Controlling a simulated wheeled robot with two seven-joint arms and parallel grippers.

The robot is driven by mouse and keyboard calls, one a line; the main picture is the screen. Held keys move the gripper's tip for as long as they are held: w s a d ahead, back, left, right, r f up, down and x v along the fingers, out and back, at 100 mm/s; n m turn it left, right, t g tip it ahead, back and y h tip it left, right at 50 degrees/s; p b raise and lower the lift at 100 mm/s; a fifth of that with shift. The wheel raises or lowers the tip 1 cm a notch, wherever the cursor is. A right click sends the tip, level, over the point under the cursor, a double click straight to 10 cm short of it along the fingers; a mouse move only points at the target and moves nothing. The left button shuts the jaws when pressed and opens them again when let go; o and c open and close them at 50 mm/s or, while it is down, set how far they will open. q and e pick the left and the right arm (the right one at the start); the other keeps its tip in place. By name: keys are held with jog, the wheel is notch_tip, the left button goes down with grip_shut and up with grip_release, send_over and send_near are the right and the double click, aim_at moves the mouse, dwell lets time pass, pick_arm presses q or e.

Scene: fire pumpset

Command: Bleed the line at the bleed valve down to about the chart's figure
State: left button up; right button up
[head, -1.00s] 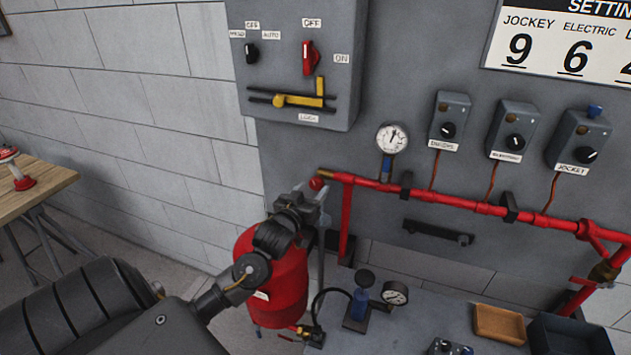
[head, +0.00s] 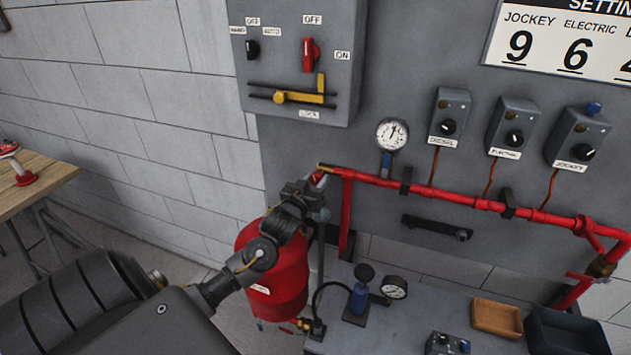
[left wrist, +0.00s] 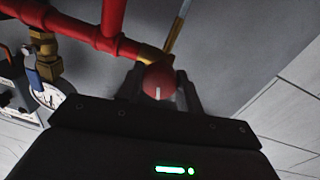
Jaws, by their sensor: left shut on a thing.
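The bleed valve's red knob (head: 318,177) sits by the brass fitting at the left end of the red pipe (head: 455,196). My left gripper (head: 314,188) is at this knob and partly hides it. In the left wrist view, the round red knob (left wrist: 158,80) with a white mark sits between the fingers, which are shut on it. The line gauge (head: 392,134) stands above the pipe, its needle pointing up and slightly right. The chart (head: 560,45) reads jockey 9 and electric 6; a third figure, apparently 4, is cut off. My right gripper is not in view.
Three pressure switch boxes, labelled diesel, electric (head: 507,128) and jockey, hang above the pipe. A red tank (head: 272,275) stands behind my left arm. The bench (head: 400,330) below holds a hand pump, a second gauge (head: 394,287) and trays. A control panel (head: 290,60) is above.

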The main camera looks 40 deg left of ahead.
pick_arm(q)
jog(key=shift+r+m+p, duration=0.2)
jog(key=shift+m+p, duration=0.5)
jog(key=shift+m, duration=0.1)
jog(key=shift+f+m+p, duration=0.15)
jog(key=shift+m+p, duration=0.3)
jog(key=shift+m, duration=0.45)
jog(key=o, duration=1)
jog(key=shift+s+f, duration=0.1)
jog(key=shift+b+v, duration=1.85)
jog(key=shift+v, duration=3.5)
